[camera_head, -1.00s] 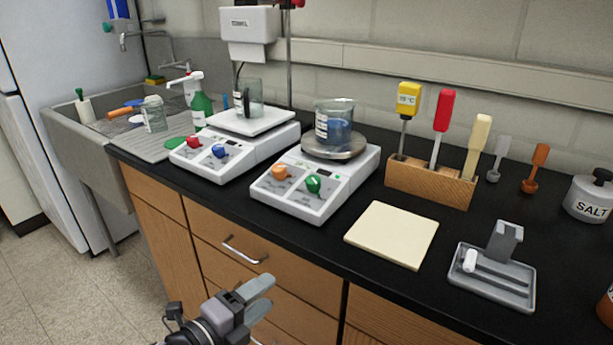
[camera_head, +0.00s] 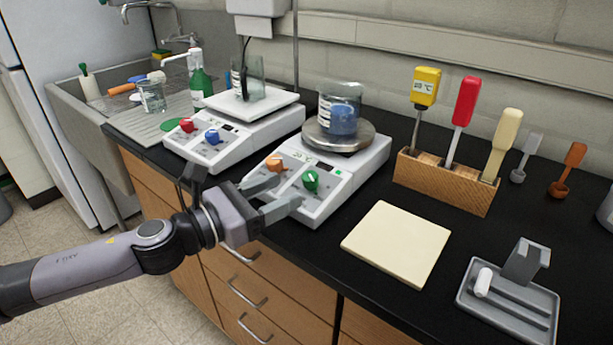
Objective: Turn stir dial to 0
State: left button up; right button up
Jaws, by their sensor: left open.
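The right hotplate (camera_head: 331,196) has an orange dial (camera_head: 276,164) and a green dial (camera_head: 310,180) on its sloped front panel. The left hotplate (camera_head: 248,131) has a red dial (camera_head: 187,125) and a blue dial (camera_head: 212,136). I cannot read which dial is the stir dial. My left gripper (camera_head: 283,190) is open and empty in front of the right hotplate. Its fingers point right, toward the panel, just below the orange dial and left of the green one. I cannot tell whether they touch the panel. My right gripper is not in view.
A glass beaker with blue liquid (camera_head: 340,112) stands on the right hotplate, and another beaker (camera_head: 247,80) on the left one. A wooden block (camera_head: 447,184) holds colored-handled tools. A cream pad (camera_head: 396,243) and a grey tray (camera_head: 508,310) lie to the right.

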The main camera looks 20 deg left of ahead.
aim_at(304, 179)
pick_arm(q)
jog(key=shift+p+x, duration=0.75)
jog(key=shift+x, duration=2.1)
jog(key=shift+c, duration=0.3)
grip_shut()
